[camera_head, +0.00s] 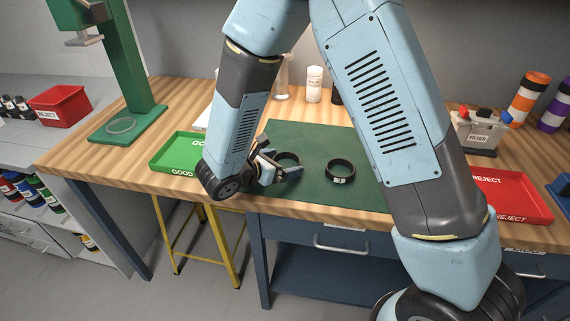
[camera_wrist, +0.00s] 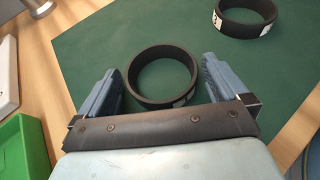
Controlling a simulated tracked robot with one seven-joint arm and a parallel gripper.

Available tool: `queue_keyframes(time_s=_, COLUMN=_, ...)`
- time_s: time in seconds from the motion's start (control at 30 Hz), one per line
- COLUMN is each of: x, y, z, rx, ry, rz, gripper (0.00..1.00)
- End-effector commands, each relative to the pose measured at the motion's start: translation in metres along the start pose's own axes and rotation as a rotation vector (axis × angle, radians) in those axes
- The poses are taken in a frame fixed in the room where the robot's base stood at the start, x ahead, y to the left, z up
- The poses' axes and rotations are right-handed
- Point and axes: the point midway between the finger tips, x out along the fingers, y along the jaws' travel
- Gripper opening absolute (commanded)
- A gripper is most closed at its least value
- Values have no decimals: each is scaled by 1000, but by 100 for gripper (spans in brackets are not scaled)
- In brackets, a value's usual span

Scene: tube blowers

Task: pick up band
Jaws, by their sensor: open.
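Two black bands with white labels lie flat on a green mat (camera_head: 310,139). The nearer band (camera_wrist: 162,77) sits between the two spread fingers of my gripper (camera_wrist: 164,82) in the wrist view, apart from both fingers. In the head view this left band (camera_head: 288,157) is partly hidden by my gripper (camera_head: 275,165). The other band (camera_head: 340,172) lies to its right on the mat and shows at the upper right of the wrist view (camera_wrist: 244,17). My gripper is open and empty, low over the mat.
A green tray (camera_head: 163,166) marked GOOD stands left of the mat. A red tray (camera_head: 532,214) marked REJECT is at the right. A green stand (camera_head: 130,113) is at the left. The mat between the bands is clear.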

Motion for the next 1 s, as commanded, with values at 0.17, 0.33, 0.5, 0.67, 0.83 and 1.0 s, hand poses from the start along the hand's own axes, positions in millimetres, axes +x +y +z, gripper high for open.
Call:
queue_keyframes(time_s=0.17, x=0, y=0, z=0, rx=0, ry=0, rz=0, gripper=97)
queue_keyframes(time_s=0.33, x=0, y=0, z=0, rx=0, ry=0, rz=0, gripper=81)
queue_keyframes(time_s=0.5, x=0, y=0, z=0, rx=0, ry=0, rz=0, gripper=65)
queue_keyframes(time_s=0.67, x=0, y=0, z=0, rx=0, ry=0, rz=0, gripper=55)
queue_keyframes(time_s=0.83, x=0, y=0, z=1, rx=0, ry=0, rz=0, gripper=55)
queue_keyframes(time_s=1.0, x=-4, y=0, z=9, rx=2, ry=-1, rz=1, gripper=55)
